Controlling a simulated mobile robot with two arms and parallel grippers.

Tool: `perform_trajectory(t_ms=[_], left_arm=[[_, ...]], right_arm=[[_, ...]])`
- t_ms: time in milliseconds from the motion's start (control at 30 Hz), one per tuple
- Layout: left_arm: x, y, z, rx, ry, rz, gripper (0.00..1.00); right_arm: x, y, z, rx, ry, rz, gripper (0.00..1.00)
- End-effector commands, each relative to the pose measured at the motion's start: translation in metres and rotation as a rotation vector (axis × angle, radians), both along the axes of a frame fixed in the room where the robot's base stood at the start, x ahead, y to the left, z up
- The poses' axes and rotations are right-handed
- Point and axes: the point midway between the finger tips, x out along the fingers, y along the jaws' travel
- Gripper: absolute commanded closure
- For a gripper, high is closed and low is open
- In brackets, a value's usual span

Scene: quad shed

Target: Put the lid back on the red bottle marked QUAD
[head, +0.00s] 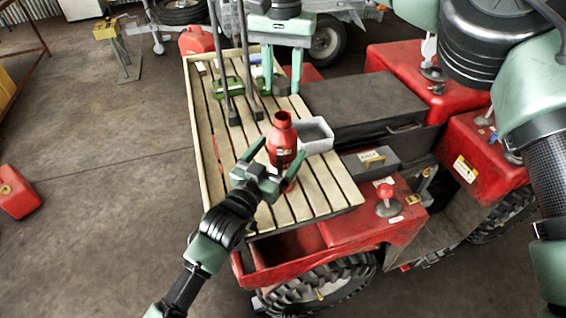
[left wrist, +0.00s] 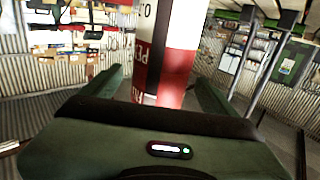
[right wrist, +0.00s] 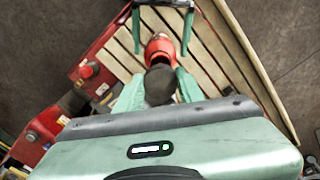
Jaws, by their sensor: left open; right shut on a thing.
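The red bottle (head: 282,133) stands upright on the slatted wooden rack (head: 323,190), its mouth uncovered. Its red and white label fills the middle of the left wrist view (left wrist: 165,60). My left gripper (head: 283,148) is open, with one finger on each side of the bottle. My right gripper (head: 281,88) is above and beyond the bottle, pointing down. In the right wrist view it is shut on a dark round lid (right wrist: 159,86), with the bottle's red top (right wrist: 158,47) just past it. In the head view I cannot make out the lid.
A grey open tray (head: 318,147) sits right beside the bottle. Green items (head: 229,87) lie farther back on the rack, near dark upright bars. A red knob (head: 385,190) stands on the red quad body to the right. The rack's near left part is clear.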

Motion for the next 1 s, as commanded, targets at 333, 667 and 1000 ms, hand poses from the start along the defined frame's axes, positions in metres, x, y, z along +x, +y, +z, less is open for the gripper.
perform_trajectory(t_ms=[333,667,1000], left_arm=[[0.042,-0.022,0.000,0.000,0.001,0.000,0.11],[0.046,-0.024,0.000,0.000,0.001,-0.001,0.11],[0.046,-0.024,0.000,0.000,0.001,0.000,0.87]], right_arm=[[0.000,0.000,0.000,0.000,0.000,0.000,0.99],[0.000,0.000,0.000,0.000,0.000,0.000,0.99],[0.000,0.000,0.000,0.000,0.000,0.000,0.99]])
